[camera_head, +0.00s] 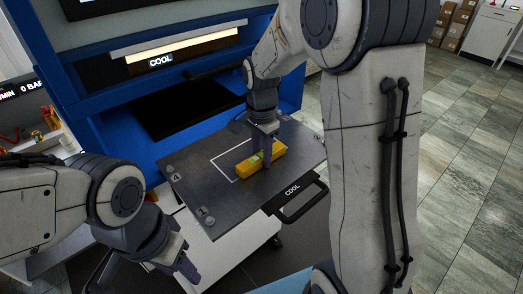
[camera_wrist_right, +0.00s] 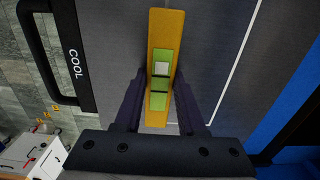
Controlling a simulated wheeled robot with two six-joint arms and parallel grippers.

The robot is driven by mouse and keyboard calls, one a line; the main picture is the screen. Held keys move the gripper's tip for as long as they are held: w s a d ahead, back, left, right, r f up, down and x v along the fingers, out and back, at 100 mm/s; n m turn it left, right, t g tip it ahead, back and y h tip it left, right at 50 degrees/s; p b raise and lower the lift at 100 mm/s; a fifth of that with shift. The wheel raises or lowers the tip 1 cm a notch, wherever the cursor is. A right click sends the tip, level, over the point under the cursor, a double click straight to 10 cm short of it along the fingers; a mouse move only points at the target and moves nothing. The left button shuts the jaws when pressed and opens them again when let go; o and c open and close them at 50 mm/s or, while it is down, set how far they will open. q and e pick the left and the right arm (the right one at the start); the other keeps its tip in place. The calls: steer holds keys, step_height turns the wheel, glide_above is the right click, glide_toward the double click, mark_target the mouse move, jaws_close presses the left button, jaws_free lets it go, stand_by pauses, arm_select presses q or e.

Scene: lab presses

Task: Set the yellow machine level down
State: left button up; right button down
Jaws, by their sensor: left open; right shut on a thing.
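The yellow machine level (camera_head: 276,154), a bar with a green vial, is at the dark plate (camera_head: 190,172) marked COOL, over the right part of a white outline (camera_head: 222,172). My right gripper (camera_head: 262,157) points down and is shut on the level's middle. In the right wrist view the level (camera_wrist_right: 166,28) lies lengthwise between the fingers of my right gripper (camera_wrist_right: 160,88), one on each side. I cannot tell whether its underside touches the plate. My left gripper (camera_head: 186,262) is open and empty, low at the left, apart from the plate.
A blue press (camera_head: 120,150) with a dark opening stands behind the plate. The plate has a black handle (camera_head: 300,203) at its front and numbered corners. A white cart (camera_head: 235,250) is below. The plate's left part is bare. Tiled floor lies to the right.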

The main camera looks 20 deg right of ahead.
mark_target(262, 155)
steer(key=shift+f, duration=0.2)
steer(key=c, duration=0.5)
jaws_free()
steer(key=shift+r, duration=0.15)
steer(key=shift+r, duration=0.2)
step_height(262, 155, up, 12)
steer(key=b, duration=0.2)
steer(key=s+a+f+n, duration=0.4)
steer(key=s+a+n, duration=0.6)
steer(key=a, duration=0.1)
steer(key=s+a+f+n, duration=0.1)
steer(key=s+f+n, duration=0.2)
steer(key=s+n, duration=0.2)
steer(key=s+a+f+n+y, duration=0.1)
steer(key=s+a+f+n, duration=0.1)
steer(key=s+f+n, duration=0.2)
steer(key=s+n, duration=0.2)
steer(key=s, duration=0.2)
steer(key=shift+s, duration=0.3)
